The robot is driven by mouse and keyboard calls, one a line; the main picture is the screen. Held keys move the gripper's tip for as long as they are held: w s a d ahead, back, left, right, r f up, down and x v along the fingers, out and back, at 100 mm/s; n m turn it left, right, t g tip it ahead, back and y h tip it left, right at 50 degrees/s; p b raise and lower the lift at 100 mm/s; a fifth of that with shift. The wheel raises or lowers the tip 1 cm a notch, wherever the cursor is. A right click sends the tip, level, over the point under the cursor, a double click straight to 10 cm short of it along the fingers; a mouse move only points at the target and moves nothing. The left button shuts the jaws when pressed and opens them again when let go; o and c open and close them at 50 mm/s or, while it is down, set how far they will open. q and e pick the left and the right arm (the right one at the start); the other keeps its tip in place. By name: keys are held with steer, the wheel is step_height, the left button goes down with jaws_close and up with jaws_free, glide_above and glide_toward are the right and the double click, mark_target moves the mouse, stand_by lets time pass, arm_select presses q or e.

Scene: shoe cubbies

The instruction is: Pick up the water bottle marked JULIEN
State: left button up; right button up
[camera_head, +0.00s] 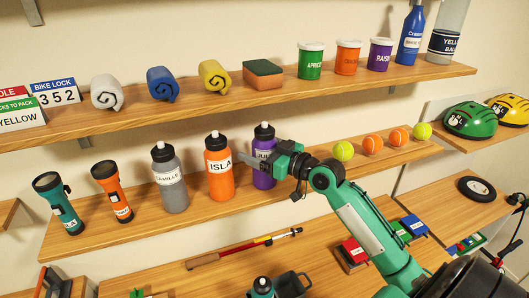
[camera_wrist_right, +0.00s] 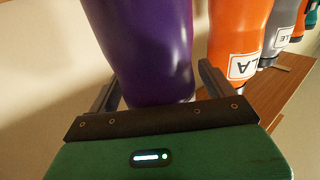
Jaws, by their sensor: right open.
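The purple bottle (camera_head: 264,178) with a black cap stands upright on the middle shelf, at the right end of the bottle row. Its white label shows "JU", the rest hidden behind my right gripper. My right gripper (camera_head: 258,163) is open at this bottle, reaching in from the right. In the right wrist view the purple bottle (camera_wrist_right: 145,50) stands between the two fingers of the gripper (camera_wrist_right: 155,90), close to the palm; I cannot tell whether they touch it. My left gripper is not in view.
An orange bottle (camera_head: 219,172) marked ISLA stands close left of the purple one, then a grey bottle (camera_head: 171,187) and two flashlights. Tennis balls (camera_head: 343,150) lie to the right. The upper shelf (camera_head: 200,103) holds rolled towels and tubs above the gripper.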

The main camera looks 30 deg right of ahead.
steer(key=shift+w, duration=0.15)
steer(key=c, duration=1.5)
steer(key=shift+o, duration=0.2)
steer(key=shift+r, duration=0.1)
